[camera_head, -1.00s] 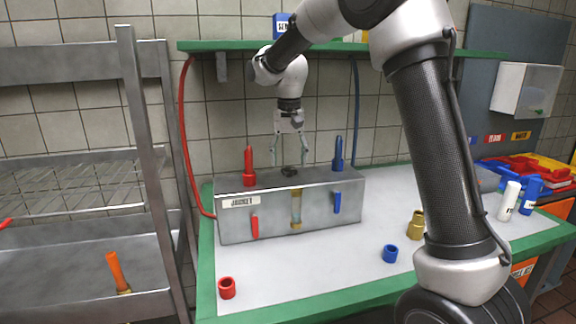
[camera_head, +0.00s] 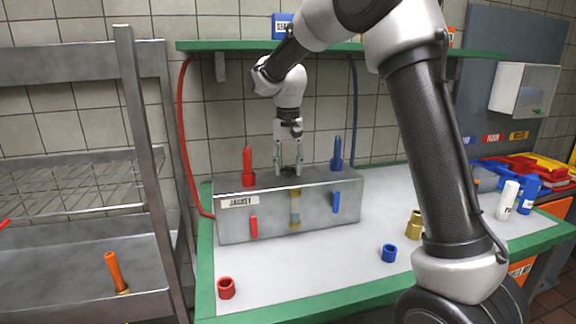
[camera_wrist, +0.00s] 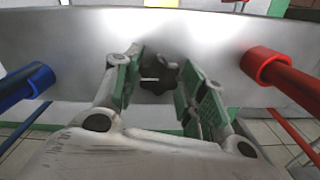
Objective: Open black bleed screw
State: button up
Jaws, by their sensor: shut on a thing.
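The black bleed screw (camera_wrist: 157,76) is a dark lobed knob on top of the grey metal jacket box (camera_head: 232,222). In the wrist view it sits between the green-padded fingers of my gripper (camera_wrist: 160,88). The fingers are shut on the screw. The exact contact of the pads on its lobes is hard to make out.
A red fitting (camera_head: 248,168) and a blue fitting (camera_head: 337,155) stand upright on the box, either side of my gripper. A green-edged shelf (camera_head: 230,46) hangs above. Loose red (camera_head: 226,288) and blue (camera_head: 389,253) caps lie on the bench.

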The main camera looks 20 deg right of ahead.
jog(key=shift+n, duration=0.3)
jog(key=n, duration=0.3)
jog(key=shift+n, duration=0.3)
jog(key=n, duration=0.4)
jog(key=shift+d+n, duration=0.15)
jog(key=shift+n, duration=0.15)
jog(key=n, duration=0.4)
jog(key=shift+w+d, duration=0.1)
jog(key=n, duration=0.4)
jog(key=shift+w+n, duration=0.1)
jog(key=shift+n, duration=0.2)
jog(key=o, duration=1)
